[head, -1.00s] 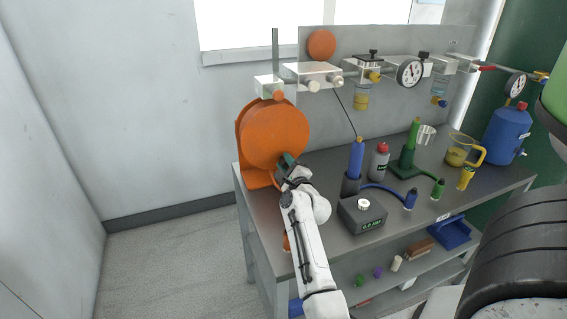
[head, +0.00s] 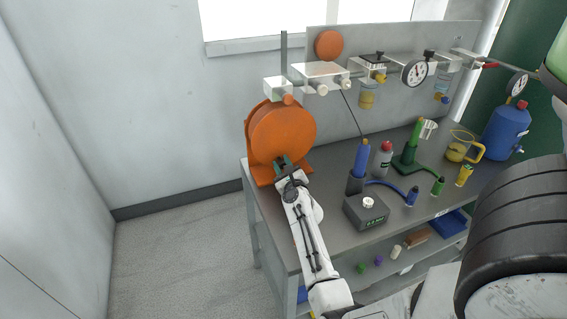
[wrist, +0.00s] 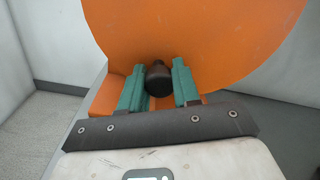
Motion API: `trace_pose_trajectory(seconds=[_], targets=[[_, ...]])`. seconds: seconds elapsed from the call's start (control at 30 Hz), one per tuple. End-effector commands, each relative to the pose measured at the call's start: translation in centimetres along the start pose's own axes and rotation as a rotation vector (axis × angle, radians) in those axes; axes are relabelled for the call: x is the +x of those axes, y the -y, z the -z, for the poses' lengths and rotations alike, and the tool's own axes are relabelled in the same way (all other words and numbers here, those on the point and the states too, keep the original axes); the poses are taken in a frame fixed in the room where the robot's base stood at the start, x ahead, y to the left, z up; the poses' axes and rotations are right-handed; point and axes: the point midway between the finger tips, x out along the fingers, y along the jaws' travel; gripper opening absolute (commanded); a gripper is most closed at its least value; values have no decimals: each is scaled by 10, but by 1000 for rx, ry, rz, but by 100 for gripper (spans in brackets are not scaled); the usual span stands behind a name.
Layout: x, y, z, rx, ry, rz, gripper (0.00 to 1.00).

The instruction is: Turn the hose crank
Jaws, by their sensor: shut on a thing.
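The hose reel is a large orange disc (head: 283,132) on an orange stand at the left end of the bench. In the wrist view its orange face (wrist: 200,40) fills the upper part. A dark, rounded crank knob (wrist: 158,78) sticks out from the lower part of that face. My gripper (head: 284,163) is at the lower front of the reel. In the wrist view its green fingers (wrist: 159,84) stand on both sides of the knob, shut on it. The rest of the crank is hidden or cannot be made out.
The grey bench (head: 325,180) holds a dark box with a white knob (head: 367,203), a blue torch (head: 361,160), a grey bottle with a red cap (head: 383,160) and a green torch (head: 414,142). Pipes and a gauge (head: 415,72) sit above. Floor is free at left.

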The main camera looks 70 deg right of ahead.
Motion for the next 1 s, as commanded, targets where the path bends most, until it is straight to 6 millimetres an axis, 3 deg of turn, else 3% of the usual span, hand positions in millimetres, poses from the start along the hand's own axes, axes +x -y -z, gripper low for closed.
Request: trace_pose_trajectory(seconds=[0.37, 0.4, 0.47, 0.77, 1.0], targets=[[-1, -1, 3, 3, -4, -3, 0], [-1, -2, 3, 3, -4, -3, 35], [-1, -1, 2, 3, -4, -3, 41], [0, 0, -1, 2, -1, -1, 42], [6, 7, -21, 3, 0, -3, 42]])
